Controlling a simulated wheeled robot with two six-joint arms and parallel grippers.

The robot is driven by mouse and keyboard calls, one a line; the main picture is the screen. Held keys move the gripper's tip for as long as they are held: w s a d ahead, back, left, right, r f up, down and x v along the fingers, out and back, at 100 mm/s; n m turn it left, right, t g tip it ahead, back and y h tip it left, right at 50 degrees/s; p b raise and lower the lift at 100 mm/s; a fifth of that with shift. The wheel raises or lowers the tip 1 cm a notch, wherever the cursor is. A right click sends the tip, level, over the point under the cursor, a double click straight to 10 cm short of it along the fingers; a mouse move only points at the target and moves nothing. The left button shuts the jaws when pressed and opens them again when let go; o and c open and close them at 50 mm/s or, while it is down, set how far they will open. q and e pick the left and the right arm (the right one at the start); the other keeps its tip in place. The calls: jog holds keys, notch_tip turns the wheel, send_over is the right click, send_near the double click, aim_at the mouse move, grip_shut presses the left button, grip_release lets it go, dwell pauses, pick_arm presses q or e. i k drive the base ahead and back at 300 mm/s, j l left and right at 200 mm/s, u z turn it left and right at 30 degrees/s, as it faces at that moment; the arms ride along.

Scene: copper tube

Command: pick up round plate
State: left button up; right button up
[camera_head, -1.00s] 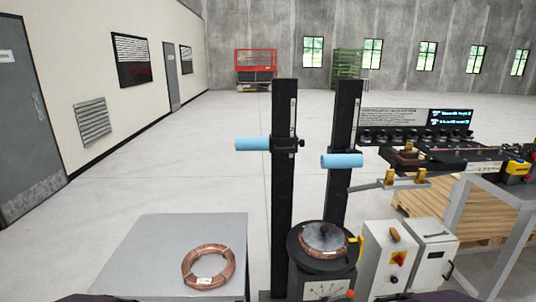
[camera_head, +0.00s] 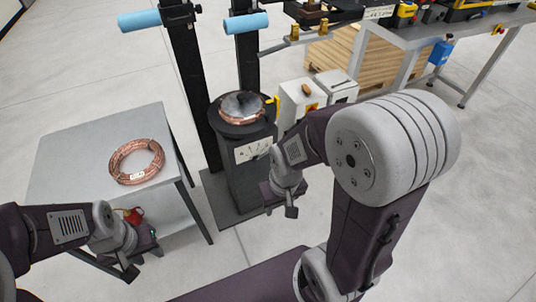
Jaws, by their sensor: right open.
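A grey round plate (camera_head: 241,103) lies on a copper coil (camera_head: 229,118) on top of the dark round stand (camera_head: 256,153), in the middle of the head view. My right gripper (camera_head: 281,204) is open and empty, in front of the stand, below and to the right of the plate and apart from it. My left gripper (camera_head: 143,263) looks open and empty, at the lower left beside the front of the grey table. Neither gripper touches the plate.
A second copper coil (camera_head: 137,161) lies on the grey table (camera_head: 75,150) at left. Black posts (camera_head: 188,75) with blue rollers (camera_head: 246,23) rise behind the stand. White control boxes (camera_head: 299,100) stand right of it. Open floor lies at right.

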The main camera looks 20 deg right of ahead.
aim_at(239, 105)
jog(key=i+l+u, duration=0.35)
jog(key=l, duration=0.2)
jog(key=i+l+u, duration=0.4)
jog(key=l, duration=0.25)
jog(key=i+l+u, duration=0.2)
jog(key=l, duration=0.15)
jog(key=l+u, duration=0.15)
jog(key=l, duration=0.2)
